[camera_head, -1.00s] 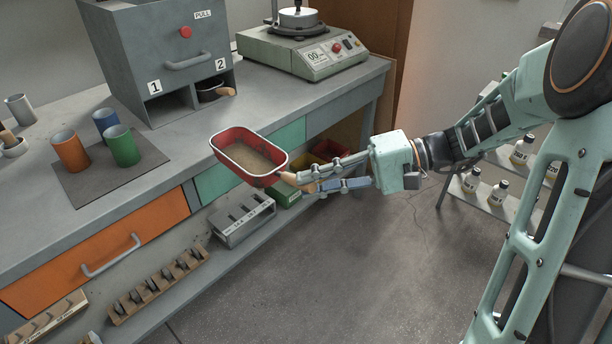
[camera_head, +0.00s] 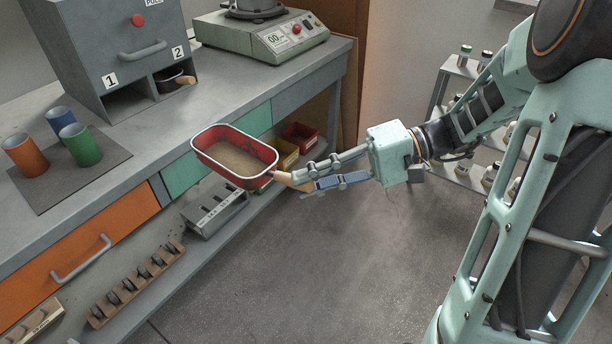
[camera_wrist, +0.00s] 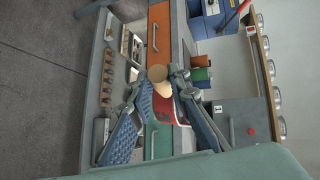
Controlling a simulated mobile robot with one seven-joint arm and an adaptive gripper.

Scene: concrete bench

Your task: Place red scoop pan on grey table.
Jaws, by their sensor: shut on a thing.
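The red scoop pan (camera_head: 236,160) is a rectangular red tray with a light rim, a tan-brown inside and a wooden handle (camera_head: 290,181). My gripper (camera_head: 306,180) is shut on the handle and holds the pan out level, in front of the bench edge. In the wrist view the handle end (camera_wrist: 158,76) shows between the fingers, with a piece of the red pan (camera_wrist: 166,112) behind it. The grey table (camera_head: 140,120) is the long bench on the left. I cannot tell the pan's exact height against the bench top.
Orange (camera_head: 25,155), blue (camera_head: 60,118) and green (camera_head: 82,146) cups stand on a dark mat (camera_head: 70,180). A grey cabinet (camera_head: 112,50) with slots 1 and 2 holds a dark pan (camera_head: 170,78) in slot 2. A scale (camera_head: 262,38) stands behind. Bench top between mat and cabinet is clear.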

